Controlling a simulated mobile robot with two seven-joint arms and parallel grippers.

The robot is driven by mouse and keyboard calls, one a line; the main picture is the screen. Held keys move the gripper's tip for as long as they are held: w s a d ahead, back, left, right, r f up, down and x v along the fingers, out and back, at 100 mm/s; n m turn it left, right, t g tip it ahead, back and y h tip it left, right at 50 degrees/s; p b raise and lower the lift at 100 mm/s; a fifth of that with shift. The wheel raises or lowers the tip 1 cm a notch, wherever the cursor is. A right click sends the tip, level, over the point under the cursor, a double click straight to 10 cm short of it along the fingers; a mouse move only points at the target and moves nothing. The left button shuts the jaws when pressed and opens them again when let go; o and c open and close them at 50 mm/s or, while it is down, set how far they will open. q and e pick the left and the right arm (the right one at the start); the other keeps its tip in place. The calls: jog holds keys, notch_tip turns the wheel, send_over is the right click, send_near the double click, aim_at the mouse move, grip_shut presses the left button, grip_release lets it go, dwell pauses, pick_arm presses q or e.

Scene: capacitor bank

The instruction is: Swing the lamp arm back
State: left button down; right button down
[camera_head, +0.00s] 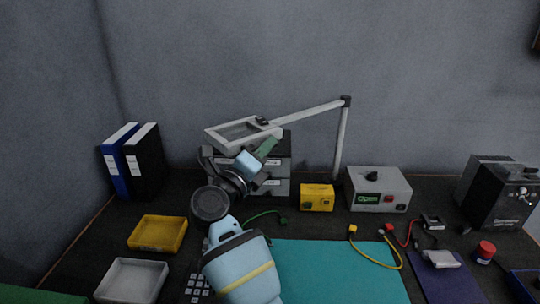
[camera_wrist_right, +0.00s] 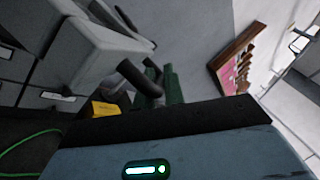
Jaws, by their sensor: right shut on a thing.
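The desk lamp has a grey post (camera_head: 341,140) and a long grey arm (camera_head: 305,112) that reaches left to a flat rectangular lamp head (camera_head: 226,134). My right gripper (camera_head: 268,146) is up at the near right edge of the lamp head, its green fingers shut. In the right wrist view the green fingers (camera_wrist_right: 167,84) are shut at a dark round handle (camera_wrist_right: 140,78), which sticks out from the grey lamp head (camera_wrist_right: 88,52). The fingertips are partly hidden by the gripper body. My left gripper is not in view.
Grey drawers (camera_head: 276,164) stand behind my right arm. A yellow box (camera_head: 316,197) and a grey box reading "Open" (camera_head: 379,189) stand near the post. Yellow (camera_head: 158,233) and white (camera_head: 131,281) trays lie left, a teal mat (camera_head: 335,272) in front. Blue and black binders (camera_head: 147,160) stand at far left.

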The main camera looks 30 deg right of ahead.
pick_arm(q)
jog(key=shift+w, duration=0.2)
pick_arm(e)
jog(key=shift+w+a, duration=0.1)
jog(key=shift+w, duration=0.15)
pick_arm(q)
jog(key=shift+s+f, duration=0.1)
pick_arm(e)
jog(key=c, duration=1.5)
grip_release()
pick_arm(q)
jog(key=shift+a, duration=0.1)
